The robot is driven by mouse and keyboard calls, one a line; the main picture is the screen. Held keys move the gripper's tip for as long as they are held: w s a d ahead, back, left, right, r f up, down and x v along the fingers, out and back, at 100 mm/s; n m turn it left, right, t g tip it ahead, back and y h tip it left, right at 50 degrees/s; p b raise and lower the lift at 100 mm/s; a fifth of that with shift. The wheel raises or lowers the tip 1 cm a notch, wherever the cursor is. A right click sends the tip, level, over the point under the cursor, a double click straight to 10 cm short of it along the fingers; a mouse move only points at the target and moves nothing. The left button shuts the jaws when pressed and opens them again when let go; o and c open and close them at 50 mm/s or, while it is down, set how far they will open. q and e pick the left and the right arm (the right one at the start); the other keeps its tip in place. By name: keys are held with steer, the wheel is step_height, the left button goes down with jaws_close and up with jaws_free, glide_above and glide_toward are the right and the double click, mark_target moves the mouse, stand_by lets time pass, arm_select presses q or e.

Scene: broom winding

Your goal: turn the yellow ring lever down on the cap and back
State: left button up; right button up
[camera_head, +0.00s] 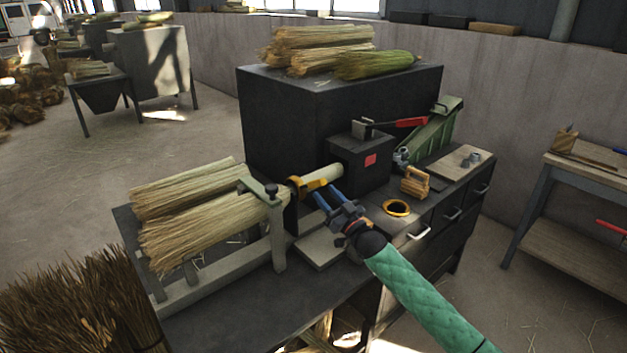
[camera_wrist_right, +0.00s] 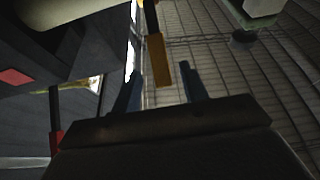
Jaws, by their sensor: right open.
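The yellow ring lever (camera_head: 309,184) sits around the pale broom handle (camera_head: 328,174), beside a dark plate that I take to be the cap (camera_head: 290,212), at the end of the straw bundle. My right gripper (camera_head: 327,192) is open, its blue fingers reaching up from below right to the lever's free end. In the right wrist view, the lever's yellow end (camera_wrist_right: 157,62) shows between the two fingertips (camera_wrist_right: 163,73), with a gap on each side. I cannot tell whether a finger touches it. My left gripper is not in view.
The straw bundle (camera_head: 200,212) lies in a grey clamp stand (camera_head: 272,225) on the bench. A dark box with a red-handled lever (camera_head: 400,123) stands behind.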

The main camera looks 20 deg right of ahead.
mark_target(315, 181)
steer(key=p+x, duration=0.1)
steer(key=x, duration=0.4)
steer(key=shift+w+r, duration=0.2)
steer(key=shift+r, duration=0.05)
steer(key=shift+w+a+r+p, duration=0.1)
steer(key=shift+w+a+p, duration=0.1)
steer(key=shift+w+p, duration=0.15)
steer(key=shift+w+a+r, duration=0.1)
steer(key=shift+w+a, duration=0.05)
steer(key=shift+w, duration=0.25)
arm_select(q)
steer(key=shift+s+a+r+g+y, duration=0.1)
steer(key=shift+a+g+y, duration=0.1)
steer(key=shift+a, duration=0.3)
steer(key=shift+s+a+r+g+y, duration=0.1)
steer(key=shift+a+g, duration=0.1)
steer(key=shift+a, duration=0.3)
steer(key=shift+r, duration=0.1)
arm_select(e)
steer(key=shift+c, duration=1.1)
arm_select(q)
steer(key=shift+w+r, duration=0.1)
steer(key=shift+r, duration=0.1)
arm_select(e)
jaws_close()
